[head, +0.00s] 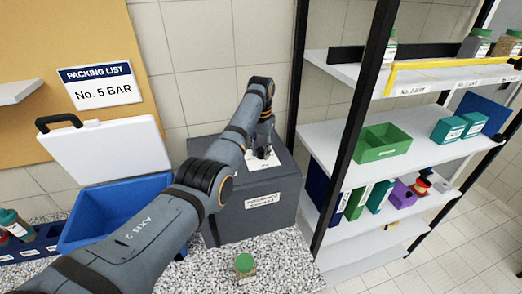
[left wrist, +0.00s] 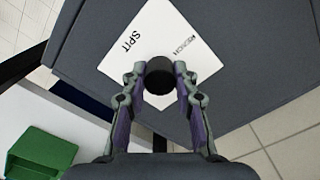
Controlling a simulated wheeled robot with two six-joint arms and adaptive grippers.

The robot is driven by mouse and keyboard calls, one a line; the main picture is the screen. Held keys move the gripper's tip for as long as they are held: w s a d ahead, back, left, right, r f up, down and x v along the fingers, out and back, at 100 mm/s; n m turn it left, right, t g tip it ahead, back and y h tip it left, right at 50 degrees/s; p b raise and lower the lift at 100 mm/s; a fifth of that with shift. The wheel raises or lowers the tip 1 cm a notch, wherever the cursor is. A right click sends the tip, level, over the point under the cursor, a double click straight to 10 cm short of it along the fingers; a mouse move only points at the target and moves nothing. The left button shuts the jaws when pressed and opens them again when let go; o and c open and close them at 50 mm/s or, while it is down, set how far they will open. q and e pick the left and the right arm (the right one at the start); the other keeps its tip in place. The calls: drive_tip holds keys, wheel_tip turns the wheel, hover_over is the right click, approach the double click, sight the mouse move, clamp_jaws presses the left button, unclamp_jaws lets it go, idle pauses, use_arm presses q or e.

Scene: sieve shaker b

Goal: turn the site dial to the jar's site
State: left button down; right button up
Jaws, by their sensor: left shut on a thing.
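The site dial is a round black knob (left wrist: 159,88) on a white plate (left wrist: 170,32), which also shows in the head view (head: 262,163) on top of a grey box (head: 265,215). The plate reads "SPIT" near one edge; a second, smaller word is hard to read. My left gripper (left wrist: 160,72) is shut on the knob, one finger on each side; it also shows in the head view (head: 264,150), where it hides the knob. A small jar with a green lid (head: 245,263) stands on the speckled counter in front of the box. My right gripper is not in view.
A blue cooler with a raised white lid (head: 105,150) stands left of the box. A shelf rack with a black post (head: 350,130) is close on the right, holding a green bin (head: 383,150) and boxes. A board with a packing list (head: 97,85) hangs behind.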

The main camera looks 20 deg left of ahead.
sight(261, 149)
use_arm(q)
drive_tip(key=shift+w+r, duration=0.1)
drive_tip(key=shift+r, duration=0.15)
drive_tip(key=c, duration=1.3)
unclamp_jaws()
drive_tip(key=shift+o, duration=1.4)
drive_tip(key=shift+f, duration=0.1)
wheel_tip(261, 149, up, 12)
